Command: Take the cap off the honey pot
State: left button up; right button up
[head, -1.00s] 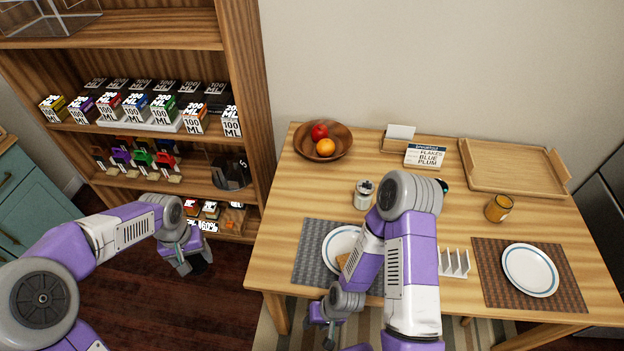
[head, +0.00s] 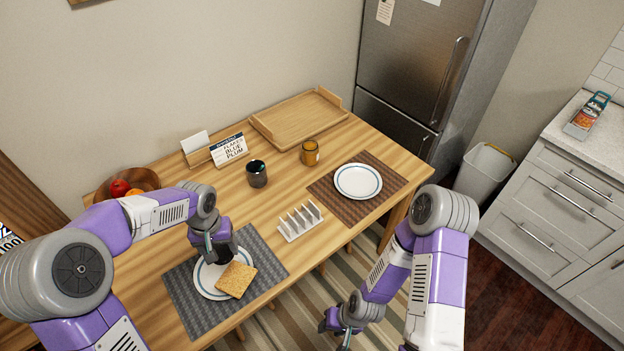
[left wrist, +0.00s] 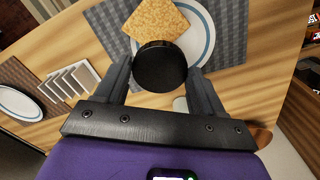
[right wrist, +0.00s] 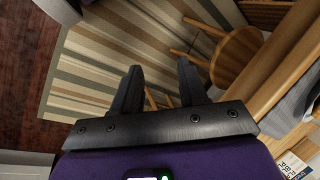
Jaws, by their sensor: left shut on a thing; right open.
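The amber jar (head: 310,152), which looks like the honey pot, stands upright on the table near the tray. Its top is too small to tell whether a cap sits on it. My left gripper (head: 221,246) is over the near-left plate and apart from the jar. It is shut on a black round thing (left wrist: 160,66), whose flat round face shows between the fingers in the left wrist view. My right gripper (right wrist: 157,88) is open and empty, low in front of the table, with the striped rug and a stool beyond it; it also shows in the head view (head: 340,325).
A plate (head: 203,283) with toast (head: 236,280) lies on a grey mat. A dark cup (head: 257,173), a toast rack (head: 300,222), a wooden tray (head: 340,112), a sign (head: 230,149) and another plate (head: 358,181) stand around the jar. A fruit bowl (head: 145,178) is at the left.

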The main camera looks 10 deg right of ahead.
aim_at(309, 150)
jog(key=z, duration=0.7)
jog(key=i, duration=1)
jog(key=u, duration=0.05)
